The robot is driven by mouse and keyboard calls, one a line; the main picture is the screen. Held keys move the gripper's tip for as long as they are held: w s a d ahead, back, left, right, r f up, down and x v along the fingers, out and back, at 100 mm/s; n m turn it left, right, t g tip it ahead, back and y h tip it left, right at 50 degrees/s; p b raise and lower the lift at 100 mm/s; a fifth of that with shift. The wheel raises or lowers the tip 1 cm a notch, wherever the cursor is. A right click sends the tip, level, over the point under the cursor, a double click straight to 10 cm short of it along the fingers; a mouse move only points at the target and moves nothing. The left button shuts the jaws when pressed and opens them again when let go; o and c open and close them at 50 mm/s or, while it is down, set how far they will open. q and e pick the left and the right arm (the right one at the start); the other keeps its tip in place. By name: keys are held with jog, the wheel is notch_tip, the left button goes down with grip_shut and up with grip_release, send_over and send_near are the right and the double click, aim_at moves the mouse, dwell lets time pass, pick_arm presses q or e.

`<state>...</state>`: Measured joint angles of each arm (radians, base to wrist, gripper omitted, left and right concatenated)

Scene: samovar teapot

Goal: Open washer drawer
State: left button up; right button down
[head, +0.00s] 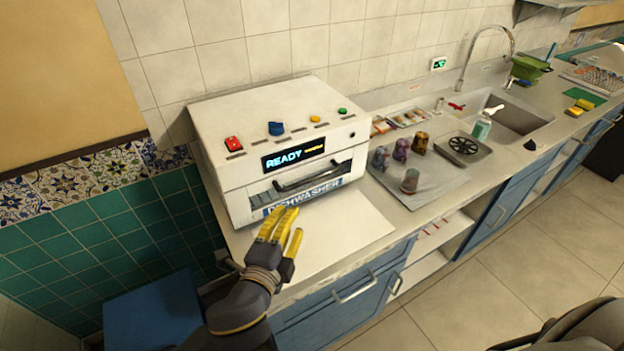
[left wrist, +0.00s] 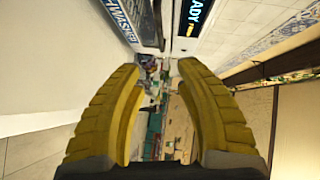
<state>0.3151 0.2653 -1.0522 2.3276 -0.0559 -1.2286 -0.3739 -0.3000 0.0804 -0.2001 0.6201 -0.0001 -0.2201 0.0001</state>
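The white countertop washer (head: 235,120) stands at the left of the counter, with a lit READY display (head: 292,155) and a DISHWASHER label. Its front drawer has a dark bar handle (head: 312,178) and looks closed. My left gripper (head: 289,214), with yellow fingers, is in front of and below the drawer front, close to the label and apart from the handle. In the left wrist view its fingers (left wrist: 161,68) are spread with nothing between them. The READY display (left wrist: 194,14) is at the top of that view. My right gripper is not in view.
A white mat (head: 345,228) lies on the counter before the washer. To the right are several cups on a tray (head: 430,190), a sink (head: 510,115) and a green pot (head: 529,68). Blue cabinets (head: 345,290) run below. The space in front of the drawer holds only my gripper.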

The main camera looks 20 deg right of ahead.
aim_at(310, 181)
pick_arm(q)
jog(key=x, duration=1.7)
jog(key=shift+w+f, duration=0.1)
jog(key=shift+w, duration=0.1)
grip_shut()
